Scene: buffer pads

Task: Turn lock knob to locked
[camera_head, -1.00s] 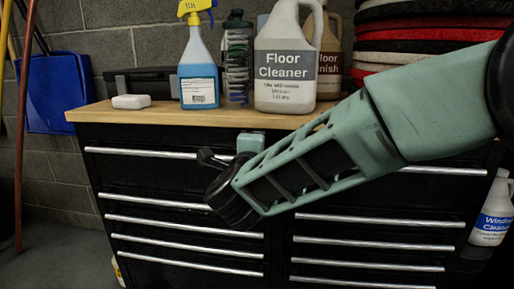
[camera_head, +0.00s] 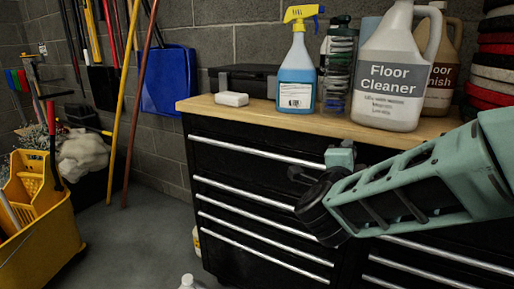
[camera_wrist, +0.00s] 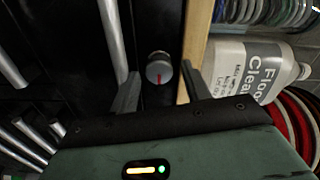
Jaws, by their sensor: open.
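My gripper (camera_wrist: 160,76) is open, with one finger on each side of the knob and visible gaps between. I cannot tell how deep the fingers reach around it. In the head view, my gripper (camera_head: 300,176) is by the upper cabinet front, below the worktop. The knob cannot be made out there.
Silver drawer handles (camera_head: 262,153) stick out from the cabinet. A yellow mop bucket (camera_head: 38,225) stands at the left.

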